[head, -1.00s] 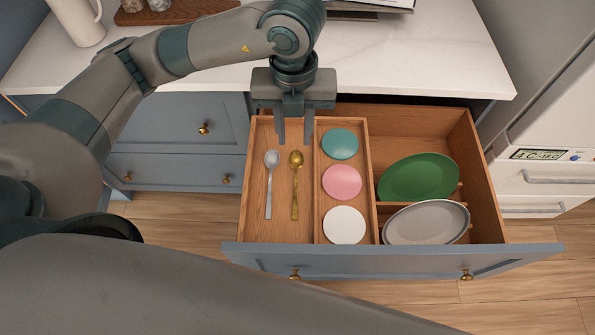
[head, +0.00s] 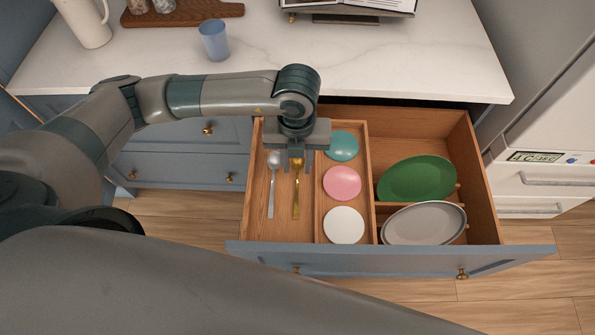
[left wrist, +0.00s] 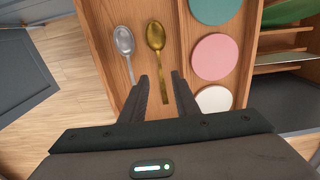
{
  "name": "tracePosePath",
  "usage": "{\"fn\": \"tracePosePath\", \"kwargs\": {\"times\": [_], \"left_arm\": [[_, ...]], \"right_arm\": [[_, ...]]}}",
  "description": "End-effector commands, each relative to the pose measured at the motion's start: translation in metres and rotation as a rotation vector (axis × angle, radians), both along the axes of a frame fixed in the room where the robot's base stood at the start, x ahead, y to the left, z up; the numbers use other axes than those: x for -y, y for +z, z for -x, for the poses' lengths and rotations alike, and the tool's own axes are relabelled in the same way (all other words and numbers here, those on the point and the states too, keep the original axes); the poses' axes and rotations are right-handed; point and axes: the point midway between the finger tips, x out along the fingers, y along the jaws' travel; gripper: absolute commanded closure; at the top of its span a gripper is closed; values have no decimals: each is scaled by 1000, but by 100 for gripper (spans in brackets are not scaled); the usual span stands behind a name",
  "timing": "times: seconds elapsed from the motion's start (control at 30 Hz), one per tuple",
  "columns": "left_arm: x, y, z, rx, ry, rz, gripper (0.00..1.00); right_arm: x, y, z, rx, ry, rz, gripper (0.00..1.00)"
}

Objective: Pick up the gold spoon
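The gold spoon (head: 296,196) lies in the left compartment of the open drawer, its bowl partly hidden behind my left gripper in the head view. In the left wrist view the gold spoon (left wrist: 156,42) shows its bowl up and its handle running down between the fingers. My left gripper (head: 296,165) is open and empty, pointing down over the spoon's upper part. Its fingertips (left wrist: 160,76) stand on either side of the handle; whether they are level with it I cannot tell. A silver spoon (head: 271,192) lies parallel, just left. My right gripper is not in view.
The drawer (head: 390,262) also holds teal (head: 343,146), pink (head: 342,183) and white (head: 344,225) discs in the middle compartment. A green plate (head: 417,179) and a grey plate (head: 424,223) stand at right. A blue cup (head: 214,40) is on the white counter (head: 420,62) behind.

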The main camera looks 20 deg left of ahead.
Motion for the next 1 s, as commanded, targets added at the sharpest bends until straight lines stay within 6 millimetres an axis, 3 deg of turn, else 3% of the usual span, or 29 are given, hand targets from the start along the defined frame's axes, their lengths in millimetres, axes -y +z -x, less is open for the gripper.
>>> {"fn": "tracePosePath", "kwargs": {"times": [0.2,0.67,1.0], "left_arm": [[0,-15,0,1,0,0,72],[0,-20,1,-2,2,-2,72],[2,-60,4,-2,2,-1,72]], "right_arm": [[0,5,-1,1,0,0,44],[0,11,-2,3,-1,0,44],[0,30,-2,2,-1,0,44]]}}
